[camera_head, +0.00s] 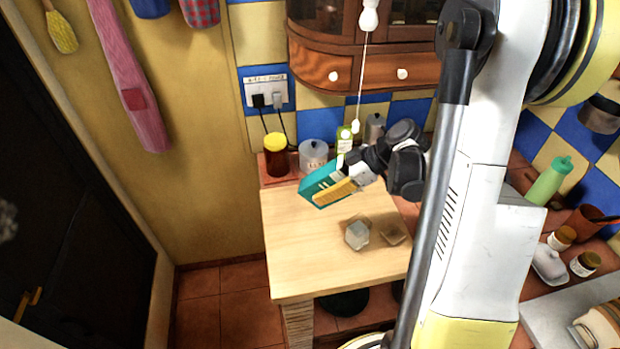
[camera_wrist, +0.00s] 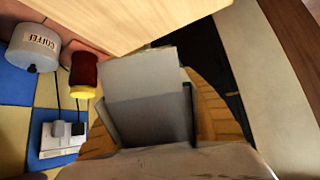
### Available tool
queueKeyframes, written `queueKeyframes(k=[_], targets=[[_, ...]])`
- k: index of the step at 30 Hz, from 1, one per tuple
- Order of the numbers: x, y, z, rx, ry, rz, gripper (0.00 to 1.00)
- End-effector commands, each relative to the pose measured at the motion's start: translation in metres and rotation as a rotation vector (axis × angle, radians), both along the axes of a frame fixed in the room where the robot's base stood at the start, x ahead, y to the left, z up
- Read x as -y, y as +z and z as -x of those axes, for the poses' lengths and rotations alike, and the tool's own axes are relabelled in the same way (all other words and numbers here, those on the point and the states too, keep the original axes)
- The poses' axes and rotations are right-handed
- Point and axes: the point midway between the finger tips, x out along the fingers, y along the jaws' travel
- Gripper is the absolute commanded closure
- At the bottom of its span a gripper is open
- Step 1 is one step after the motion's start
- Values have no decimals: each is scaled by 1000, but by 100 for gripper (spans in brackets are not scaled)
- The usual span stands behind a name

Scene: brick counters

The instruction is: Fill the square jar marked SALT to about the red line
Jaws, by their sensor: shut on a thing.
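A clear, pale square-looking jar (camera_head: 357,235) stands on the light wooden counter (camera_head: 290,255) in the head view. I cannot read any SALT mark, red line or fill level on it. A small flat brownish square piece (camera_head: 395,236) lies just right of it. My gripper (camera_head: 329,186) is shut on a teal box (camera_head: 314,186), held above the counter, up and left of the jar and apart from it. In the wrist view the box (camera_wrist: 150,100) looks grey between the yellow ribbed fingers. I cannot see an opening in it, or anything pouring.
A grey canister (camera_head: 313,155), marked COFFEE in the wrist view (camera_wrist: 33,50), and a dark red jar with a yellow lid (camera_head: 275,155) stand behind the counter's back edge. A socket (camera_head: 265,92) with plugs is on the wall. The counter's front left is clear.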

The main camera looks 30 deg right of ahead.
Motion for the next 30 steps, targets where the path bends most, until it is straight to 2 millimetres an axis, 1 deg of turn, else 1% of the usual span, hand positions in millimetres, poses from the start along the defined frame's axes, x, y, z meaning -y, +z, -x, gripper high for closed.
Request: queueKeyframes(k=[8,19,24,30], targets=[[3,18,3,-47,2,63,98],[8,46,7,-144,3,197,98],[11,54,8,-182,2,246,98],[12,58,9,-203,0,277,98]])
